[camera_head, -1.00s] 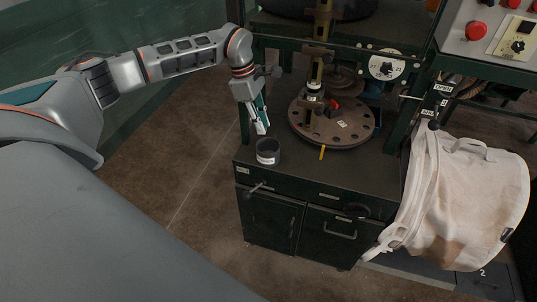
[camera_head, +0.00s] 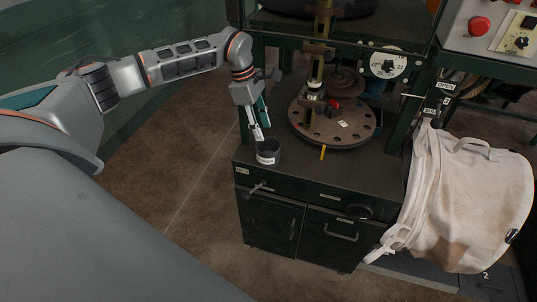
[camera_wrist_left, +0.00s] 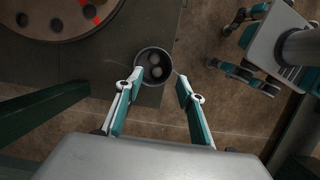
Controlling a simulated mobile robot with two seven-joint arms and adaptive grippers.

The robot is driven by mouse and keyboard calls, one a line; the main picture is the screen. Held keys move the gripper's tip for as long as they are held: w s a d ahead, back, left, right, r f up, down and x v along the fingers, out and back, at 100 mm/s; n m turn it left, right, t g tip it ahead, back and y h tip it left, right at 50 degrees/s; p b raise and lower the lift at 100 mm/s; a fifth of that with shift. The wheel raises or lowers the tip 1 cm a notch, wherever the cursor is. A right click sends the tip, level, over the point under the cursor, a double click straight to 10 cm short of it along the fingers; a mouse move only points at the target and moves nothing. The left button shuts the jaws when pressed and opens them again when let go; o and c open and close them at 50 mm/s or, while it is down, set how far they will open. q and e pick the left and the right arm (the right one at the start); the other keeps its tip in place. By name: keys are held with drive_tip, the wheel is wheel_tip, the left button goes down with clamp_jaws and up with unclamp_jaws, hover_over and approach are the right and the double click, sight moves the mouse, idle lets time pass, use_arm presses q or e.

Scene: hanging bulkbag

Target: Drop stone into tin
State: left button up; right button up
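The tin (camera_head: 268,158) is a small dark cup with a white label, standing near the left front corner of the cabinet top. My left gripper (camera_head: 260,138) is just above its rim, pointing down. In the left wrist view the two fingers of the gripper (camera_wrist_left: 159,77) are spread apart with nothing between them. The tin (camera_wrist_left: 137,59) shows there from above, just beyond the fingertips. In the head view the inside of the tin is mostly hidden.
A round rusty turntable (camera_head: 330,130) with holes and a red part stands behind and right of the tin. A green post (camera_head: 244,125) rises near the gripper. A pale bulk bag (camera_head: 470,200) hangs at the right. The cabinet top (camera_head: 310,165) in front of the turntable is clear.

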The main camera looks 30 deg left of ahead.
use_arm(q)
drive_tip(key=v, duration=1.1)
drive_tip(key=shift+r, duration=0.45)
